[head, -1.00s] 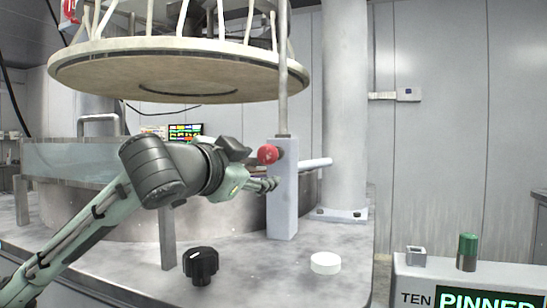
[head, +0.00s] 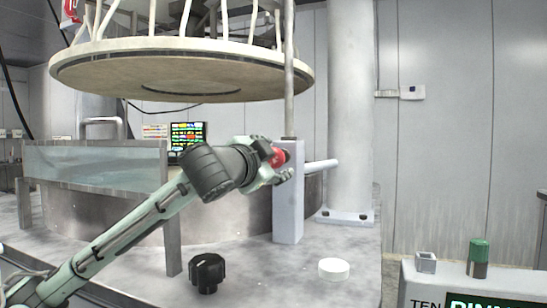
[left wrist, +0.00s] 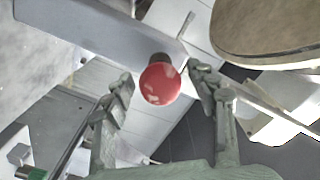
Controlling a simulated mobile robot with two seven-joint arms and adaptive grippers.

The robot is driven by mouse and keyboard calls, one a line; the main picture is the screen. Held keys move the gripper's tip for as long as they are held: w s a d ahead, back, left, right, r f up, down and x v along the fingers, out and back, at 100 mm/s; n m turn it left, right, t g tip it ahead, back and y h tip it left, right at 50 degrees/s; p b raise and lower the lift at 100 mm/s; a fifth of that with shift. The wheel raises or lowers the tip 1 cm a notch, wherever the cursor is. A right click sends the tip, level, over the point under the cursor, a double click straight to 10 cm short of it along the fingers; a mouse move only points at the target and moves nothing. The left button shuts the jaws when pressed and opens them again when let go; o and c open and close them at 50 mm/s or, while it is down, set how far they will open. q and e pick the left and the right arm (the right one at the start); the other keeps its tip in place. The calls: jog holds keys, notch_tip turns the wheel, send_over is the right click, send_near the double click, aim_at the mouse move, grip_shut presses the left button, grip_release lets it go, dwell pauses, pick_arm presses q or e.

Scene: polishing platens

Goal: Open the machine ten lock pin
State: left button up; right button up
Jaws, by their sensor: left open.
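The lock pin's red ball knob (head: 278,158) sticks out from the upper part of a grey upright post (head: 288,205). In the left wrist view the red knob (left wrist: 160,83) sits between the two fingers of my left gripper (left wrist: 163,95), which are apart with gaps on both sides. In the head view my left gripper (head: 279,161) is at the knob and partly covers it. A sign panel (head: 470,300) at the lower right reads TEN and what looks like PINNED, cut off by the frame edge. My right gripper is not in view.
A large round platen (head: 185,72) hangs above the arm. A black knob (head: 207,272) and a white disc (head: 333,268) are on the metal deck. A green-topped cylinder (head: 479,258) and a small grey block (head: 425,262) stand on the panel box. A clear guard (head: 95,165) is at left.

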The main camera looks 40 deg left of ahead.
pick_arm(q)
grip_shut()
dwell(0.3)
jog(key=shift+f, duration=0.1)
